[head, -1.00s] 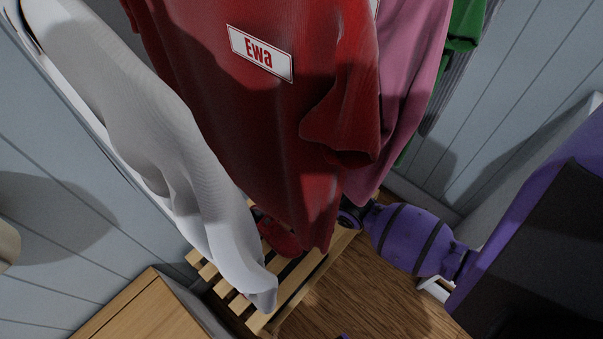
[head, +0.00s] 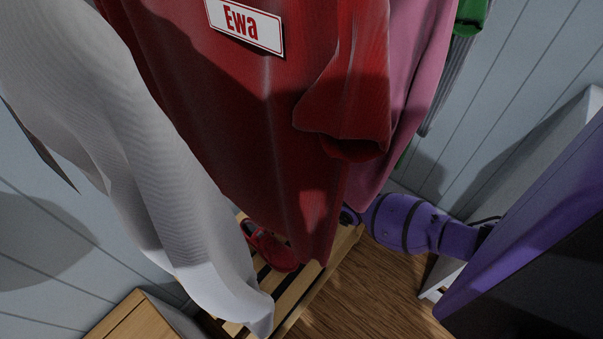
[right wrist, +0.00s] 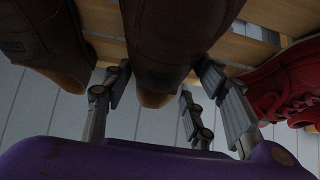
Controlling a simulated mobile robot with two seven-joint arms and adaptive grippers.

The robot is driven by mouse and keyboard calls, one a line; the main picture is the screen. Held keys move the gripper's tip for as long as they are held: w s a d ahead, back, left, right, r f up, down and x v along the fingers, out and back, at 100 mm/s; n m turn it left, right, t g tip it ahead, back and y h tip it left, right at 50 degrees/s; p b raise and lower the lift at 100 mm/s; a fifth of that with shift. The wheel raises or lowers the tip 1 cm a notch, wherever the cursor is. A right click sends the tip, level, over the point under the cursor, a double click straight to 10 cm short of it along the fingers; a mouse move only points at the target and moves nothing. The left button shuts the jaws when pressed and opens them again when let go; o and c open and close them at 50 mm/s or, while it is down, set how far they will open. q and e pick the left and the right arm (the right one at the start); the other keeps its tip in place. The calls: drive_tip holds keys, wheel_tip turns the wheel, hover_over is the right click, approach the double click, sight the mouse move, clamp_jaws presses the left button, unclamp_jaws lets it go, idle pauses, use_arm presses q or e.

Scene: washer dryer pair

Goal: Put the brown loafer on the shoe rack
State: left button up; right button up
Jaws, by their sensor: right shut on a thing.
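In the right wrist view, the brown loafer (right wrist: 165,40) is between the two fingers of my right gripper (right wrist: 165,95), which is shut on it. The loafer is close to the wooden slats of the shoe rack (right wrist: 100,18); I cannot tell if it touches them. In the head view, the slatted shoe rack (head: 290,305) shows below the hanging clothes. My purple right arm reaches in behind the clothes there, and they hide its gripper and the loafer. My left gripper is in neither view.
Another brown shoe (right wrist: 45,40) is left of the held loafer. A red shoe (head: 270,248) is on the rack. A white garment (head: 150,170), a red one labelled Ewa (head: 250,120) and a pink one (head: 405,110) hang over it. A wooden cabinet (head: 140,318) stands at lower left.

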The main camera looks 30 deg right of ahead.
drive_tip(key=o, duration=1.4)
drive_tip(key=shift+c, duration=0.2)
